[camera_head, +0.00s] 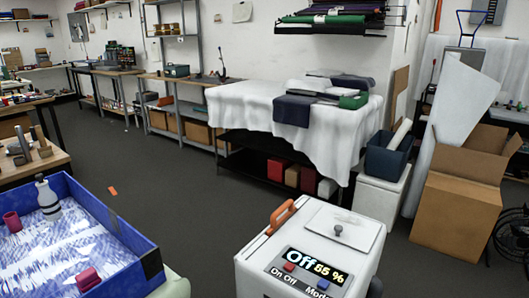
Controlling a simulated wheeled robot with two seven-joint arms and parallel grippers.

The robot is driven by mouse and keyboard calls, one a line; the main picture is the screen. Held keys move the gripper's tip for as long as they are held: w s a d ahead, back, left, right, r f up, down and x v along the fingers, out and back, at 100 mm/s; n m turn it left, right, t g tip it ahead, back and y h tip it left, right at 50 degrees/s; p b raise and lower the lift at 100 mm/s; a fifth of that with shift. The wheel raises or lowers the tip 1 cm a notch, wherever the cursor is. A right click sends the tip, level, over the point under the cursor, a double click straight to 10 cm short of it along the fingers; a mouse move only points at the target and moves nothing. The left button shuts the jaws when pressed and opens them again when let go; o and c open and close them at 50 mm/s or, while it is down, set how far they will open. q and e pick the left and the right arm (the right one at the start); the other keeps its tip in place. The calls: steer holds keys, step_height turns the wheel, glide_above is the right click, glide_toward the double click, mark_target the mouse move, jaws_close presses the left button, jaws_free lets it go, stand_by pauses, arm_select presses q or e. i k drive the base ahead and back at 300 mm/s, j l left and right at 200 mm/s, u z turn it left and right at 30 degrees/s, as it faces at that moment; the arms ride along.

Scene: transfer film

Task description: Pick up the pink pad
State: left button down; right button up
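A small pink-red block, which looks like the pink pad (88,280), lies in the blue tray (119,219) near its front edge. The tray is at the lower left, and its inside is streaked blue and white. A dark pink cup-like piece (12,222) stands in the tray at the left. A white bottle (47,197) with a grey top stands near the tray's back corner. Neither of my grippers shows in this view.
A white machine (317,226) with an orange handle and a display reading "Off 55 %" stands right of the tray, with floor between. Behind are a cloth-covered table (253,103), workbenches and an open cardboard box (456,207).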

mark_target(88, 279)
steer(key=u, duration=1.25)
steer(key=z, duration=1.3)
steer(key=u, duration=1.3)
steer(key=k+j+z, duration=0.4)
steer(key=i, duration=0.1)
